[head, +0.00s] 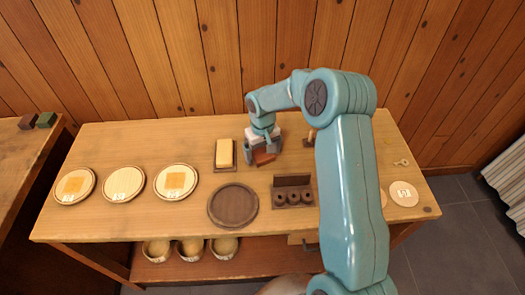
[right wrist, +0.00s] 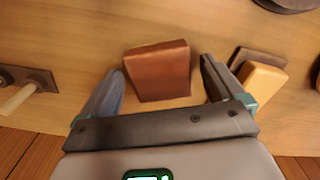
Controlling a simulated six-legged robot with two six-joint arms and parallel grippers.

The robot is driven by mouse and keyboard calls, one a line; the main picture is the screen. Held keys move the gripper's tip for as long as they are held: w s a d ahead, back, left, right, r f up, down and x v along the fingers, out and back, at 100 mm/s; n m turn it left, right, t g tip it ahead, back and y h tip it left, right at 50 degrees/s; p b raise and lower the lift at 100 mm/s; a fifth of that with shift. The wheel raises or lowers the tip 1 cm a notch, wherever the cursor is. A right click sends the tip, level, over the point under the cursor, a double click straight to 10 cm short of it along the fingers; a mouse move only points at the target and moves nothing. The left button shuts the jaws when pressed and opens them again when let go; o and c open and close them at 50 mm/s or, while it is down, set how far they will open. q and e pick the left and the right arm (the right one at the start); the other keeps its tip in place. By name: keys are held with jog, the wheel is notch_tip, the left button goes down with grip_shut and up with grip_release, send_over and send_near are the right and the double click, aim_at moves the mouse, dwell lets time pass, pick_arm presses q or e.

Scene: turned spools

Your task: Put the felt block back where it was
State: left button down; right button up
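A reddish-brown block (head: 264,158), which may be the felt block, sits on the table near the back. It also shows in the right wrist view (right wrist: 158,72). My right gripper (head: 262,148) is open, with its fingers on either side of this block and a gap on both sides. A yellow block (head: 224,152) lies on a dark base (head: 232,169) just left of my right gripper, and shows at right in the wrist view (right wrist: 261,80). Which block is felt cannot be told for sure. My left gripper is not in view.
A round dark tray (head: 233,205) and a dark rack with three round spools (head: 292,180) stand in front. Pale discs (head: 124,184) line the left. A peg holder (right wrist: 38,78) is beside the gripper. Bowls (head: 190,248) sit on the lower shelf.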

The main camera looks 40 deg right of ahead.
aim_at(262, 154)
jog(key=shift+s+r, duration=0.1)
jog(key=shift+r, duration=0.45)
notch_tip(262, 154, up, 11)
jog(key=shift+r, duration=0.2)
